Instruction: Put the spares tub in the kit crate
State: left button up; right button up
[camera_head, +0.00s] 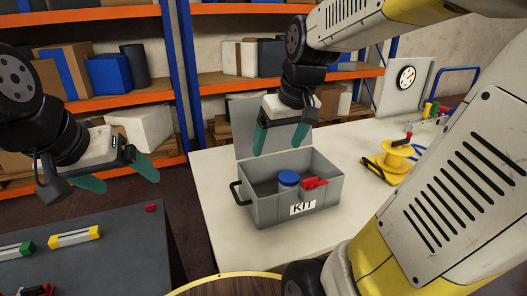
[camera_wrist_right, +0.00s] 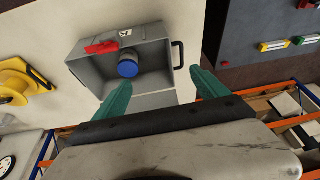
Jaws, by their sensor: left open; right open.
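The grey kit crate (camera_head: 270,212) stands on the white table with its lid raised at the back and a "KIT" label in front. A small tub with a blue lid (camera_head: 288,179), which looks like the spares tub, stands upright inside it. A red item (camera_head: 313,184) is beside the tub. My right gripper (camera_head: 279,139) is open and empty above the crate, apart from the tub. The right wrist view shows the crate (camera_wrist_right: 150,55) and the blue lid (camera_wrist_right: 128,69) beyond the open fingers. My left gripper (camera_head: 122,180) is open and empty above the dark table.
A yellow spool (camera_head: 397,160) and several coloured tools lie to the right on the white table (camera_head: 222,178). The dark table (camera_head: 110,255) at left holds a yellow-ended bar (camera_head: 75,237), a green-ended bar and red items. Shelves with boxes stand behind.

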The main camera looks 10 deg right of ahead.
jog(key=s+a+r+m+t+y, duration=0.1)
jog(key=s+a+t, duration=0.1)
jog(key=s, duration=0.6)
jog(key=shift+s+a+r+m, duration=0.2)
jog(key=shift+s+a+m, duration=0.1)
jog(key=shift+a, duration=0.35)
